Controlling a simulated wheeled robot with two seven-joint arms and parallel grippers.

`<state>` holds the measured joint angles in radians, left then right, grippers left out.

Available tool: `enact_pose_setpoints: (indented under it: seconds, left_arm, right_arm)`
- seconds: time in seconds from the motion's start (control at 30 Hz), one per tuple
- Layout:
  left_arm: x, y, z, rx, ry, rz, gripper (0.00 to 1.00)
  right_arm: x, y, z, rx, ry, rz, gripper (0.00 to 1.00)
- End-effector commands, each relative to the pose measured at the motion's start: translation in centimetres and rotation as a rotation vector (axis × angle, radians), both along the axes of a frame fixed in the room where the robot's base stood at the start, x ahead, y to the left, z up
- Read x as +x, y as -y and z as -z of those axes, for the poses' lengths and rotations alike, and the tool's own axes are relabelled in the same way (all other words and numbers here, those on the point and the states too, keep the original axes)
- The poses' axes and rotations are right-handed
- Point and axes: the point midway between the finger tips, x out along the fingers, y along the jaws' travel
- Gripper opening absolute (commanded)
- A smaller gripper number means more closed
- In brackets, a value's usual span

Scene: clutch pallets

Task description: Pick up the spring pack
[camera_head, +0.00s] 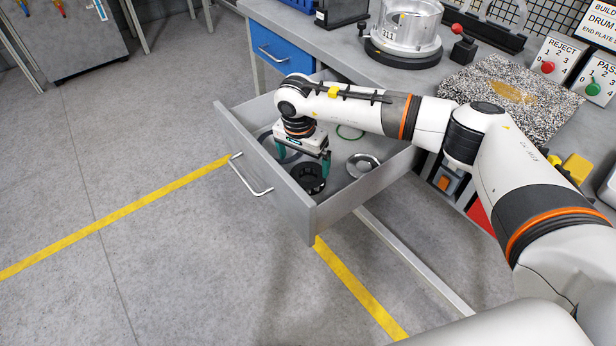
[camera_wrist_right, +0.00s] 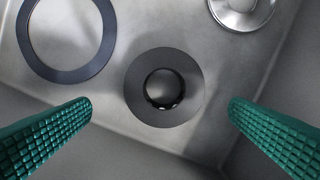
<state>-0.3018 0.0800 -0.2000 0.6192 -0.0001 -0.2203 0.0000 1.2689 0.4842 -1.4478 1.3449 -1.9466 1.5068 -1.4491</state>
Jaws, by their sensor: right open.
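A black round part, which looks like the spring pack (camera_head: 309,179), lies in the open grey drawer near its front corner. My left gripper is not in view.

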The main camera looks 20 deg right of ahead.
Motion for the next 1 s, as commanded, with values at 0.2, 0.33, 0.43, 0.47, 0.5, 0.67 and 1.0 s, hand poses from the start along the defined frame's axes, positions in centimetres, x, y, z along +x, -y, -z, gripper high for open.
enact_pose_setpoints:
  seconds: [0.2, 0.33, 0.43, 0.47, 0.5, 0.67, 1.0]
  left_arm:
    - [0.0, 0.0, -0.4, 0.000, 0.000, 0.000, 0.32]
    - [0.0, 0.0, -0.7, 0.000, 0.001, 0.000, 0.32]
    - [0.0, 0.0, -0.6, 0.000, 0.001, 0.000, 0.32]
    - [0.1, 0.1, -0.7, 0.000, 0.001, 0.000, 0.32]
    - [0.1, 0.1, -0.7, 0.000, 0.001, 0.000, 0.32]
    - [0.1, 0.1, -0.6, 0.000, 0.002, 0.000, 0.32]
    - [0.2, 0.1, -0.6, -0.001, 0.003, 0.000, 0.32]
  right_arm:
    - [0.0, 0.5, 1.8, 0.000, -0.003, 0.002, 1.00]
    - [0.2, 1.1, 3.8, 0.000, -0.003, 0.001, 1.00]
    - [0.3, 1.2, 5.0, 0.001, -0.002, 0.001, 1.00]
    - [0.4, 1.2, 5.2, 0.000, -0.001, 0.001, 1.00]
    - [0.4, 1.2, 5.4, -0.001, -0.001, 0.000, 1.00]
    - [0.4, 1.2, 5.6, -0.001, 0.001, 0.000, 1.00]
    - [0.4, 1.2, 5.5, 0.001, 0.001, 0.000, 0.57]
